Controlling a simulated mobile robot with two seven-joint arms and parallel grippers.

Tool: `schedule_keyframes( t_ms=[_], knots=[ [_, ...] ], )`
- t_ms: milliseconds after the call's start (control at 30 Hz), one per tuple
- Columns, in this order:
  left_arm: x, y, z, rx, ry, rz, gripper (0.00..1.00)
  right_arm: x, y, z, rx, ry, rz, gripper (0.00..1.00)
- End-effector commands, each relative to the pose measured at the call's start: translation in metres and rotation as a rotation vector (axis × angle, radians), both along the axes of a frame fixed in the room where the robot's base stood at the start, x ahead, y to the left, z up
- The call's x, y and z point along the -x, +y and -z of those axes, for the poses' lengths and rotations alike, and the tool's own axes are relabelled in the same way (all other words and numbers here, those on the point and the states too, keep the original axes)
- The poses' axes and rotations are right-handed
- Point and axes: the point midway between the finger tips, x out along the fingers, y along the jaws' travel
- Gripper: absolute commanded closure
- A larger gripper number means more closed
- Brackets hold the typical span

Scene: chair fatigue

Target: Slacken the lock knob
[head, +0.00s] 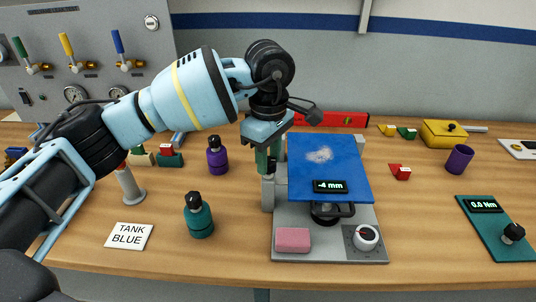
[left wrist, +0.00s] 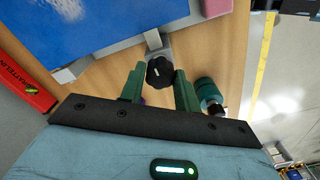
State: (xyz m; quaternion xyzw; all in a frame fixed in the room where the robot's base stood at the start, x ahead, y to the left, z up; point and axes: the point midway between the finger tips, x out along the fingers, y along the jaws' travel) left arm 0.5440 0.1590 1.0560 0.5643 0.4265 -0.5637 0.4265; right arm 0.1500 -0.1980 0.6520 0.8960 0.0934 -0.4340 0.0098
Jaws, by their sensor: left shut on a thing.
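The lock knob (left wrist: 160,72) is black and lobed, and shows in the left wrist view between my two green fingers. It sits at the end of a grey post beside the blue seat plate (head: 325,165). My left gripper (head: 268,168) reaches down from above at the left edge of the plate and is shut on the knob. The plate carries a display (head: 330,186) reading -4 mm and stands over a grey base (head: 330,247). My right gripper is not in view.
A green board (head: 497,230) with a 0.0 Nm display lies right. The front right table is clear.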

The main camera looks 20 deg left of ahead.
Motion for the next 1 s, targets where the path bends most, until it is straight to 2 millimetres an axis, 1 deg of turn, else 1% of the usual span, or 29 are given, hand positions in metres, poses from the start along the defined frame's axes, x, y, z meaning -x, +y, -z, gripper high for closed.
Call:
schedule_keyframes(
  t_ms=[33, 300, 700, 1000],
  knots=[
    [0.001, 0.000, -0.003, 0.001, -0.001, -0.030, 0.91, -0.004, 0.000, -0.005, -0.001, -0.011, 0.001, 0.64],
    [0.001, -0.001, -0.005, 0.002, -0.004, -0.259, 0.91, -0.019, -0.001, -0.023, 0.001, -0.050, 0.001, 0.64],
    [0.000, -0.001, -0.006, 0.004, -0.006, -0.642, 0.91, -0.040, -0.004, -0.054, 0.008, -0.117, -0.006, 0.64],
    [0.000, 0.000, -0.005, 0.004, -0.006, -0.928, 0.91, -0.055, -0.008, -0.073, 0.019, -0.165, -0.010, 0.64]
  ],
)
